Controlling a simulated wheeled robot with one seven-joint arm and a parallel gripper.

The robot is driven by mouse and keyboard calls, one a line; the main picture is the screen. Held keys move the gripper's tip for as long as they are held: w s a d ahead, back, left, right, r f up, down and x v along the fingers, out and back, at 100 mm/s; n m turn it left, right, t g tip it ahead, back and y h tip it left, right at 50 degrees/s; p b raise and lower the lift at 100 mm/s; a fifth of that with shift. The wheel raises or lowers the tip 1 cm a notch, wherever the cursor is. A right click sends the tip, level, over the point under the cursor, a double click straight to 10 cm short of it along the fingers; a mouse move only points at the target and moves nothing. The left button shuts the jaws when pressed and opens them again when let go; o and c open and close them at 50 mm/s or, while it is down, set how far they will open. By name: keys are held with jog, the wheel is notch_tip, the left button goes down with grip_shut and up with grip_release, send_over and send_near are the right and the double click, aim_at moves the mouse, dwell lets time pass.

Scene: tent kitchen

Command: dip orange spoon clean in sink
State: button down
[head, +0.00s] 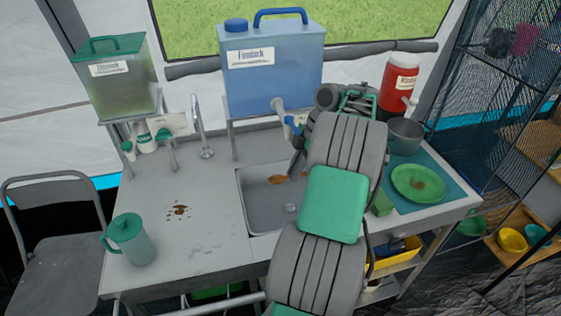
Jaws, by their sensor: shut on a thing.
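The orange spoon (278,179) shows as a small orange shape over the upper part of the grey sink basin (258,212). My gripper (296,168) points down over the basin, just above the spoon, and is shut on it. My arm crosses in front and hides the right side of the basin and part of the gripper. I cannot tell whether the spoon touches the basin or whether there is water in it.
A blue water tank (272,75) with a spigot stands behind the sink. A tap (201,130) and green jug (130,240) are left. A pot (404,136), green plate (418,183) and red cooler (397,88) are right. Brown spots (179,210) mark the left counter.

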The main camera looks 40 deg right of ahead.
aim_at(287, 176)
jog(key=shift+d+f, duration=0.1)
jog(key=shift+f, duration=0.15)
notch_tip(287, 176, down, 12)
jog(key=b, duration=1.1)
jog(key=shift+w+r+b, duration=0.1)
jog(key=shift+r+b, duration=0.15)
jog(key=shift+b, duration=0.1)
dwell(1.2)
notch_tip(287, 176, up, 11)
jog(key=p, duration=1)
jog(key=shift+r+p, duration=0.1)
jog(key=shift+p, duration=0.3)
dwell(1.4)
notch_tip(287, 176, up, 4)
jog(key=p, duration=0.4)
jog(key=shift+r, duration=0.1)
dwell(0.6)
